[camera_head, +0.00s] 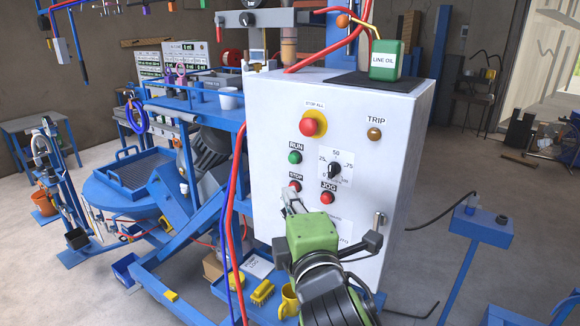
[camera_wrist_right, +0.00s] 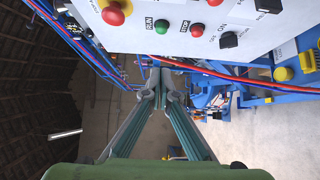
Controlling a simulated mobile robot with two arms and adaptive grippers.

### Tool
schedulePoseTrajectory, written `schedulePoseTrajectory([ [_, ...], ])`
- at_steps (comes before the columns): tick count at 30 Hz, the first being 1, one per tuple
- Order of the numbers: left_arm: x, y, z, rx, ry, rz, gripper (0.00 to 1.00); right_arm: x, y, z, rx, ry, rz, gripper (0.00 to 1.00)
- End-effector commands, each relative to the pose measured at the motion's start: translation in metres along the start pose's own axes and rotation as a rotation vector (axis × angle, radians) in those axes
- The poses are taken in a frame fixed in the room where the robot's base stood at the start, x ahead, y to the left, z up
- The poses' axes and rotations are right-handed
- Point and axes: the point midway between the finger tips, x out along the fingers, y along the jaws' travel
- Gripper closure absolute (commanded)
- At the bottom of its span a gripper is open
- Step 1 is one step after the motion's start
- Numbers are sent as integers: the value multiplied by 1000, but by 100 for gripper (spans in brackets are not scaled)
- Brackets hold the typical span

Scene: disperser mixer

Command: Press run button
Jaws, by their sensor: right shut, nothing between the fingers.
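The green RUN button (camera_head: 295,157) is on the left part of the white control panel (camera_head: 345,240), under the red emergency stop on its yellow base (camera_head: 309,125). The red STOP button (camera_head: 296,186) is just below it. My right gripper (camera_head: 290,194) is shut and empty, its fingertips overlapping the panel near and just below STOP, below RUN. In the right wrist view the RUN button (camera_wrist_right: 161,26) shows above the closed fingertips (camera_wrist_right: 160,78), apart from them in the picture. Whether the fingertips touch the panel cannot be told. My left gripper is out of view.
A red JOG button (camera_head: 327,197), a black dial (camera_head: 334,171) and a TRIP lamp (camera_head: 374,134) share the panel. A green oil can (camera_head: 385,60) stands on top. Red and blue hoses (camera_head: 233,210) hang by the panel's left edge. A yellow mug (camera_head: 289,301) is below.

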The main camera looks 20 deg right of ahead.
Motion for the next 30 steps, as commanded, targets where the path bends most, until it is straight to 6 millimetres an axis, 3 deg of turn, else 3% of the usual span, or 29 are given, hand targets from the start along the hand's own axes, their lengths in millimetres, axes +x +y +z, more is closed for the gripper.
schedulePoseTrajectory([
  [8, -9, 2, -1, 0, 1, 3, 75, 21, 2, 0, -2, -1, -2, 100],
  [20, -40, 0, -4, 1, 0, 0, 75, 104, 3, 0, 0, -1, -4, 100],
  [21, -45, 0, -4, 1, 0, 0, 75, 108, 4, 7, -2, -2, -4, 100],
  [30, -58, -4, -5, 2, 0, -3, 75, 128, 0, 27, 1, 0, -1, 100],
])
